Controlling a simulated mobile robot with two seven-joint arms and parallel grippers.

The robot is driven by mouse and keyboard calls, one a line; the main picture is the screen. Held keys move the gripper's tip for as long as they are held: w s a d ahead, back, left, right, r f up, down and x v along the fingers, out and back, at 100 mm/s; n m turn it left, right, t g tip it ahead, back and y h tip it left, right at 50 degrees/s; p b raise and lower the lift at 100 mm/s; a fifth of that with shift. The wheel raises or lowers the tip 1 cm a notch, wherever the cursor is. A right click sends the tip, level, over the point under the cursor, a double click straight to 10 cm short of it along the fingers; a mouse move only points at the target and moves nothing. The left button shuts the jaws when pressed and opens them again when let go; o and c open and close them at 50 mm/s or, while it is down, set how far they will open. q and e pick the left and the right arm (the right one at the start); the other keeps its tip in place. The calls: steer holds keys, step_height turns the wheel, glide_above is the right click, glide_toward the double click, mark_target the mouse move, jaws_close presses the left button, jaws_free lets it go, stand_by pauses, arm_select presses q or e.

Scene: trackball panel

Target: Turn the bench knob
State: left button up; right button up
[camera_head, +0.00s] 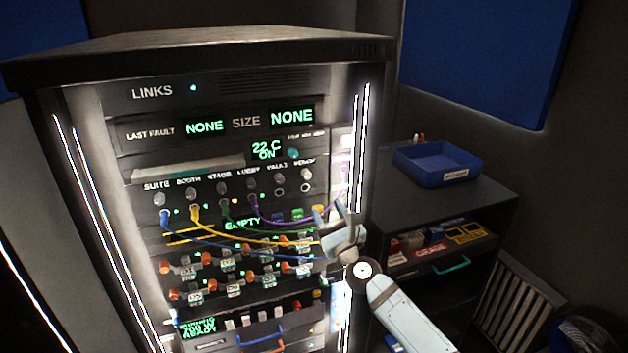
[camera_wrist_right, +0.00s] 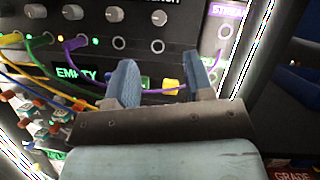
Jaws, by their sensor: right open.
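A row of small grey knobs runs under name labels on the rack's front. The rightmost one, whose blurred label seems to read BENCH, is the bench knob (camera_head: 306,174). My left gripper is not in view.
Blue, yellow, green and purple cables (camera_head: 255,212) hang from sockets below the knobs, the purple one passing close to my right gripper. Rows of orange-ended connectors (camera_head: 207,258) sit lower. A side cabinet with a blue tray (camera_head: 436,163) stands right of the rack (camera_head: 200,50).

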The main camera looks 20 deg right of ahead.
mark_target(308, 178)
steer(key=x, duration=1)
steer(key=shift+w+p, duration=0.25)
steer(key=shift+p, duration=0.05)
jaws_close()
